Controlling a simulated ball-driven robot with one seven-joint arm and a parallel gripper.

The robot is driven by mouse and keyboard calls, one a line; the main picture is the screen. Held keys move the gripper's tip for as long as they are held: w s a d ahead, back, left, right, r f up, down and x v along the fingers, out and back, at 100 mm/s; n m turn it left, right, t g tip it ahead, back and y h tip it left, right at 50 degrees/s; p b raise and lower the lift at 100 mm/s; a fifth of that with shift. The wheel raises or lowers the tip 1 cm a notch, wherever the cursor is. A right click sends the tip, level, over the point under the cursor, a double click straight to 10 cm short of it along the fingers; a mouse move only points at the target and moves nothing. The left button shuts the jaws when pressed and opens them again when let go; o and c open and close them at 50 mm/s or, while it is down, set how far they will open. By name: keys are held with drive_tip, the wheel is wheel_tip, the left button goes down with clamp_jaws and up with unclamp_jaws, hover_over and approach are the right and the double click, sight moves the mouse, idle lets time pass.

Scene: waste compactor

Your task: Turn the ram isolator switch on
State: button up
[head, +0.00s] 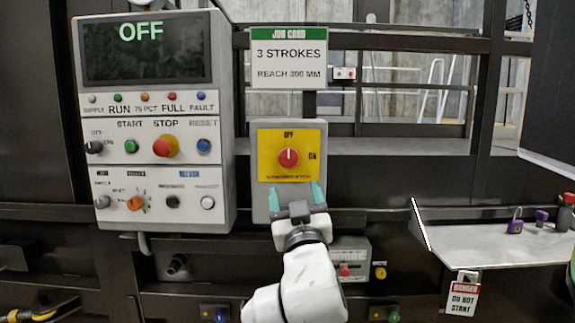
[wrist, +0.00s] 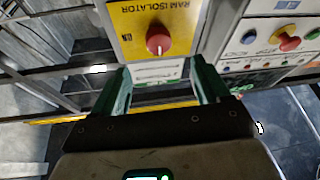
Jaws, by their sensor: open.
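The ram isolator switch (head: 289,157) is a red round knob on a yellow plate, with OFF marked above and ON at its right. Its white mark points up toward OFF in the head view. The knob also shows in the wrist view (wrist: 158,39), where the plate reads RAM ISOLATOR. My gripper (head: 296,193) is just below the knob in the head view, with its teal fingertips apart and nothing between them. In the wrist view my gripper (wrist: 163,80) has the knob ahead of it, between the lines of its fingers and not touched.
A control panel (head: 155,192) with a dark OFF display and several buttons is at the left. A job card (head: 289,60) hangs above the isolator. A shelf (head: 490,245) at the right carries padlocks and a danger tag (head: 463,298) hangs from it. Space before the knob is clear.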

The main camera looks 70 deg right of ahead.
sight(289, 161)
drive_tip(key=p+x, duration=0.3)
drive_tip(key=x, duration=0.7)
drive_tip(key=shift+d+r, duration=0.35)
drive_tip(key=shift+c, duration=0.4)
drive_tip(key=c, duration=0.9)
drive_tip(key=shift+c, duration=0.2)
